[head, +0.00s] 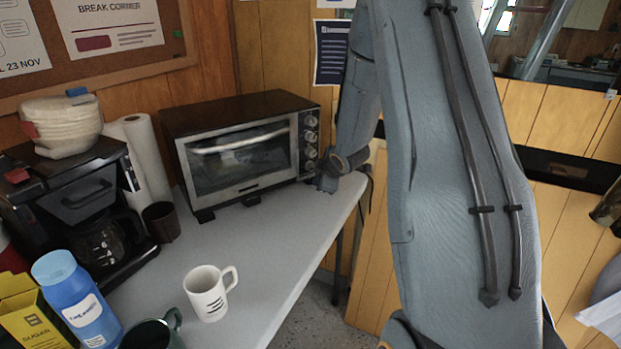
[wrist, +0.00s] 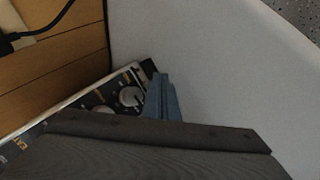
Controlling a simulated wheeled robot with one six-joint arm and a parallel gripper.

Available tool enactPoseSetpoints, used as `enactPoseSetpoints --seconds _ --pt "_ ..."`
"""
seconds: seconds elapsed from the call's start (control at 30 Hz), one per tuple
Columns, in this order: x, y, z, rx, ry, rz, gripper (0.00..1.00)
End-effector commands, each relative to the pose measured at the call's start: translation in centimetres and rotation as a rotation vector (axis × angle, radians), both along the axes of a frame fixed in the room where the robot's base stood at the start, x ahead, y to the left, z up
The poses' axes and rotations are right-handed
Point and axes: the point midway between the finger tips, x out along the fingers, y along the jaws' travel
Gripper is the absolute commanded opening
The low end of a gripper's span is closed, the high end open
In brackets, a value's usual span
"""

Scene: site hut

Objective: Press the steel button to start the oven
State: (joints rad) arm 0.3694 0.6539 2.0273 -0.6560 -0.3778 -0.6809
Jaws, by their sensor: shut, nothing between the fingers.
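The toaster oven (head: 240,150), dark with a glass door, stands at the back of the table. Its right-hand control panel (head: 309,140) carries a column of round silvery controls. I cannot tell for certain which is the steel button; the lowest control sits near the panel's bottom. My gripper (head: 326,184) is shut and empty, just right of the oven's lower right front corner. In the wrist view, my closed blue-grey fingers (wrist: 160,84) lie beside the panel's end, close to a round silver control (wrist: 131,96). Contact cannot be made out. The gripper's dark body hides much of the panel there.
The grey table (head: 255,240) is clear in front of the oven. A white mug (head: 207,296) stands nearer me. A coffee maker (head: 75,205), paper towel roll (head: 147,160), dark cup (head: 161,222) and blue container (head: 75,300) are at left.

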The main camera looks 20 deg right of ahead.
Motion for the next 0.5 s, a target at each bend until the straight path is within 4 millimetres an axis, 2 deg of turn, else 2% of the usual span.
enactPoseSetpoints --seconds 0.5 --pt "0.83 0.12 0.01 -0.001 0.0 0.001 0.0"
